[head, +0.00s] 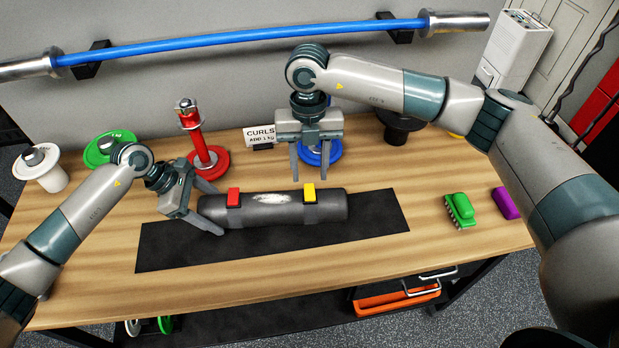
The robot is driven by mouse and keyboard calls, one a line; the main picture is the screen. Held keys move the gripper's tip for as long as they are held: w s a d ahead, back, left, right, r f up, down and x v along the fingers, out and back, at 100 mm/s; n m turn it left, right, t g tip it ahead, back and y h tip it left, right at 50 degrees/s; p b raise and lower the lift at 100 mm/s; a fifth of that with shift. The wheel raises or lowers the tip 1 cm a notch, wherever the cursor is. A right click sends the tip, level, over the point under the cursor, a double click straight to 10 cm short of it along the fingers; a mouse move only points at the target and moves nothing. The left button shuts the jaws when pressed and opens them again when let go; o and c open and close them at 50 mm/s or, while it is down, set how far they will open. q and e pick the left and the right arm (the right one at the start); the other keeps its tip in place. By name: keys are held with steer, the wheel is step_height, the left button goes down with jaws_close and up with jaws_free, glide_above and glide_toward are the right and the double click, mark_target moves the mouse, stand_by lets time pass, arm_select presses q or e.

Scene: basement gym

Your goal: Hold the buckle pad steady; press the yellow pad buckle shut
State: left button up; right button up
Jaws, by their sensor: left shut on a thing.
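The buckle pad (330,208), a dark grey roll with a worn pale patch on top, lies on a black mat (170,247). It carries a red buckle (233,197) toward its left end and a yellow buckle (309,193) right of its middle. I cannot tell whether the yellow buckle is latched. My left gripper (218,210) is shut on the pad's left end, one finger behind and one in front. My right gripper (309,179) points down with its fingers apart and empty, above or just behind the yellow buckle.
Behind the pad stand a red plate post (205,150), a blue plate (333,154) and a CURLS sign (260,135). Green (459,210) and purple (508,203) items lie at the right. A blue bar (240,37) spans the wall. The wooden tabletop is clear in front of the mat.

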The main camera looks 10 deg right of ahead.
mark_target(309, 186)
step_height(309, 186, up, 7)
steer(key=shift+w, duration=0.4)
arm_select(q)
steer(key=o, duration=1.3)
steer(key=shift+r, duration=0.1)
steer(key=v, duration=1.2)
arm_select(e)
steer(key=shift+s, duration=0.1)
